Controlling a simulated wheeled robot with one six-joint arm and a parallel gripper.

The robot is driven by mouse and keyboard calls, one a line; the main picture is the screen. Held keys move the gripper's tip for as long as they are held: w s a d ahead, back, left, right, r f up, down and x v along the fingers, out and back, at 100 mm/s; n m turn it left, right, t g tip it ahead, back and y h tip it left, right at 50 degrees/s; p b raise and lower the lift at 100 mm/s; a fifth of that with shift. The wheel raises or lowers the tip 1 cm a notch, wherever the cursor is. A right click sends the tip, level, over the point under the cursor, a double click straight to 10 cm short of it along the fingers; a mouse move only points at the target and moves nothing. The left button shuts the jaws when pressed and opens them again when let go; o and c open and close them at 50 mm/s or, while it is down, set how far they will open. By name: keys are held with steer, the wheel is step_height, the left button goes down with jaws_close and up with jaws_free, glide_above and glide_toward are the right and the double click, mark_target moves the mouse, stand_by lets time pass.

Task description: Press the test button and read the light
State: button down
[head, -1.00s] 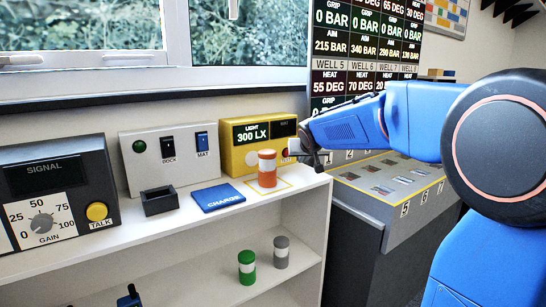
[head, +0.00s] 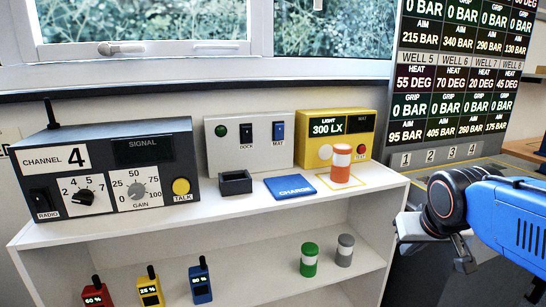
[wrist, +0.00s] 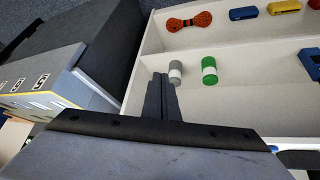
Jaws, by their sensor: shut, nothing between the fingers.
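The yellow box (head: 317,142) stands at the back of the white shelf's top, its left screen reading LIGHT 300 LX. A small red button (head: 361,149) is on its right front, above a tiny label. The box's right screen (head: 354,122) is dark, with any text too small to read. An orange-and-white cylinder (head: 341,164) stands in front of the box. My gripper (head: 465,262) is right of the shelf and lower than the button, well apart from it. In the wrist view its fingers (wrist: 160,92) are shut and empty, pointing towards the lower shelf.
A blue CHARGE pad (head: 290,187), black tray (head: 235,183), switch panel (head: 248,142) and grey radio (head: 105,168) share the shelf top. Green (head: 309,260) and grey (head: 345,250) cylinders and several handsets stand below. A numbered bench and well screen (head: 450,90) are at right.

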steer(key=s+a+f, duration=0.1)
steer(key=s+f, duration=0.2)
steer(key=s, duration=0.3)
steer(key=s+a+f+n+g+y, duration=0.1)
steer(key=s+f, duration=0.3)
steer(key=s, duration=0.2)
steer(key=shift+s+a+g, duration=0.3)
steer(key=shift+s, duration=0.05)
steer(key=shift+r, duration=0.1)
stand_by(0.6)
